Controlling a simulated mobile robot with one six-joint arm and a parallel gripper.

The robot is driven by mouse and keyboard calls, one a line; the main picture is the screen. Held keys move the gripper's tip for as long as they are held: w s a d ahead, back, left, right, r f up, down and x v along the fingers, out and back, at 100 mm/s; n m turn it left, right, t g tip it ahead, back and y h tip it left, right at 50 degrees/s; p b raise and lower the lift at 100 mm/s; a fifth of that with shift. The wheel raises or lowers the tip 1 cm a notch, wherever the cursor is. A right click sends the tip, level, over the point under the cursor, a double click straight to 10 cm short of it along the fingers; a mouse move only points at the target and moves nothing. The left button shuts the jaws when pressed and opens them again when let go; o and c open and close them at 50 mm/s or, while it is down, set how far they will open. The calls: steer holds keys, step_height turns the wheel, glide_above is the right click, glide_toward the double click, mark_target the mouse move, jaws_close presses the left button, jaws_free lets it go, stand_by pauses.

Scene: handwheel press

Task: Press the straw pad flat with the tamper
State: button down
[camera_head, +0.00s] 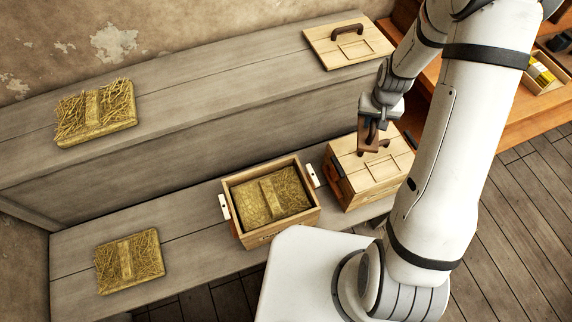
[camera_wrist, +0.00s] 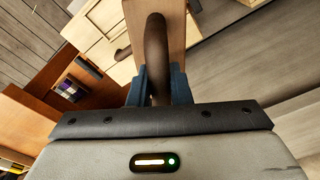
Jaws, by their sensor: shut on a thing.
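My gripper (camera_head: 376,118) is shut on the dark curved handle of a brown wooden block, which looks like the tamper (camera_head: 367,141). In the wrist view the tamper handle (camera_wrist: 157,48) sits between the blue finger pads of my gripper (camera_wrist: 158,84). The tamper is above the closed box, to the right of the open box (camera_head: 276,235). A straw pad (camera_head: 256,203) lies in the open box, with straw across its top. Other straw pads lie on the upper shelf (camera_head: 97,115) and the lower bench (camera_head: 128,262). The tamper's underside is hidden.
A closed wooden box (camera_head: 373,190) stands just right of the open one. A wooden lid (camera_head: 349,49) with a dark handle lies on the upper shelf (camera_head: 215,75). The open box has pale side clips. The lower bench is clear between its loose pad and the open box.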

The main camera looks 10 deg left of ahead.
steer(key=s+a+f+n+b, duration=0.2)
steer(key=s+a+f+b, duration=0.25)
steer(key=a, duration=0.35)
steer(key=s+a+f+n+b, duration=0.2)
steer(key=s+a+f+b, duration=0.2)
steer(key=a+b, duration=0.25)
steer(key=s+a+f+n+b, duration=0.2)
steer(key=s+a+f+b, duration=0.25)
steer(key=a, duration=0.45)
steer(key=shift+y, duration=0.4)
steer(key=f+b, duration=0.7)
steer(key=f, duration=0.1)
steer(key=shift+d+f, duration=0.25)
steer(key=shift+d, duration=0.05)
steer(key=shift+f+b, duration=0.3)
steer(key=shift+b, duration=0.1)
steer(key=shift+s+d+f+b, duration=0.1)
steer(key=shift+f+b, duration=0.15)
steer(key=shift+b, duration=0.05)
stand_by(0.5)
steer(key=shift+r, duration=0.1)
step_height(320, 180, up, 10)
steer(key=p, duration=0.7)
steer(key=shift+w, duration=0.2)
